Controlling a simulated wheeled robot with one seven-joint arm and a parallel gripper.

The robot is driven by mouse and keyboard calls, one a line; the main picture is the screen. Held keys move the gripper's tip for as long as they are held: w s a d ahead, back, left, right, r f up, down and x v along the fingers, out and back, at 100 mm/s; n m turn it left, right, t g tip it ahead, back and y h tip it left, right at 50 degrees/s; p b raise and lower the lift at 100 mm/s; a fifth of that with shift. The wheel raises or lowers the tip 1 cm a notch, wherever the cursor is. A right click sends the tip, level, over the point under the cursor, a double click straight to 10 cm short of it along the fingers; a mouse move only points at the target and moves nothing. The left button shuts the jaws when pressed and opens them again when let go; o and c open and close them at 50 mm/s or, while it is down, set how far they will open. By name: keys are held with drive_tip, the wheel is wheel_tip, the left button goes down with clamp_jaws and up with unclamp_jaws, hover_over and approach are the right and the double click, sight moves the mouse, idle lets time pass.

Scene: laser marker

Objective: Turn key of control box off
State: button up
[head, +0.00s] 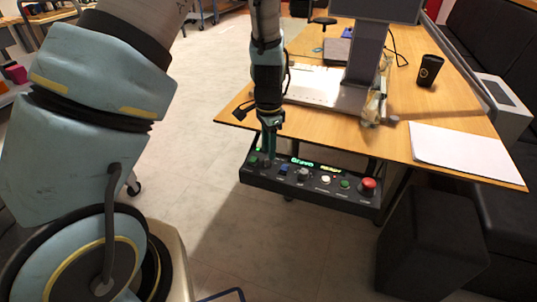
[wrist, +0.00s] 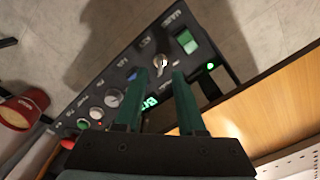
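The black control box (head: 310,184) hangs under the front edge of the wooden table. In the wrist view, its panel (wrist: 129,62) runs diagonally. The key switch (wrist: 161,63), round and silvery, lies just beyond and between my fingertips, beside a green rocker switch (wrist: 186,41). In the head view, my gripper (head: 268,154) points down at the left part of the panel and covers the key. In the wrist view, my gripper (wrist: 159,73) has its two green fingers apart with a gap between them. I cannot tell whether they touch the key.
A red emergency button (head: 368,184) and several knobs sit along the panel, with a lit green display (head: 302,161). The wooden table (head: 440,110) above carries a marker stand (head: 365,55), white paper (head: 464,154) and a black cup (head: 429,70). A black stool (head: 432,240) stands at right.

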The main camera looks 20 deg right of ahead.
sight(268, 162)
drive_tip(key=shift+f, duration=1.55)
clamp_jaws()
